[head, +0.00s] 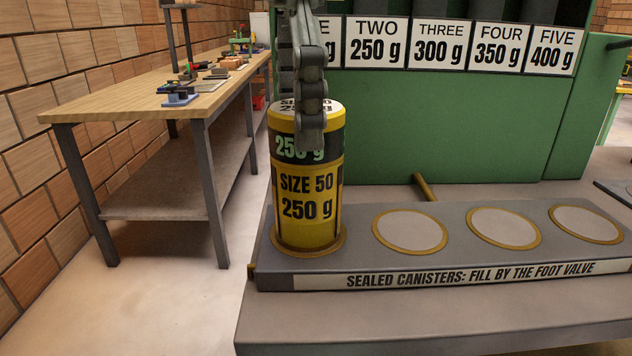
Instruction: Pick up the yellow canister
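The yellow canister (308,225) stands upright in the leftmost ringed seat of a grey block. Its label reads "SIZE 50, 250 g", and a black band circles it near the top. A grey gripper, which I take to be my left (310,130), reaches down from the top of the picture over the canister's top. One jointed finger overlaps the upper front of the canister and covers part of the band's lettering. The other fingertip is hidden, so I cannot tell whether the fingers grip it. My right gripper is not in view.
The grey block (350,268) has several round seats; the ones to the right are empty. A green machine (450,130) with weight labels stands close behind. A wooden workbench (120,95) with small parts is at the left, with bare floor between.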

